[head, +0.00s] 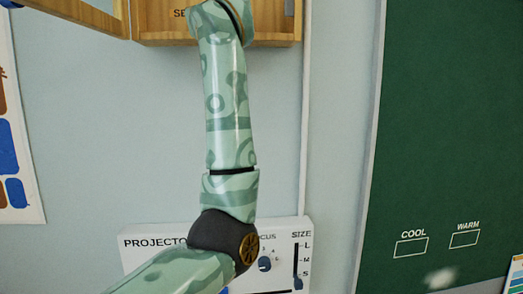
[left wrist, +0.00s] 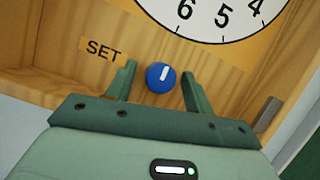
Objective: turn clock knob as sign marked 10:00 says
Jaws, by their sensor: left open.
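The blue clock knob (left wrist: 160,78) with a white pointer line is on the wooden clock case (left wrist: 60,60), beside a SET label (left wrist: 103,49). Its line points up and slightly right in the left wrist view. My left gripper (left wrist: 158,71) is open, one finger on each side of the knob, with gaps showing; how deep the fingers reach is unclear. Part of the white clock face (left wrist: 215,15) shows 6, 5 and 4; its hands are out of view. In the head view only the case's lower part (head: 275,38) shows, behind my left arm. No 10:00 sign is visible.
A projector panel (head: 295,225) with a dial and a SIZE slider is on the wall below, partly behind my left arm. A green chalkboard (head: 450,120) with COOL and WARM boxes is at right. A poster (head: 20,150) hangs at left.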

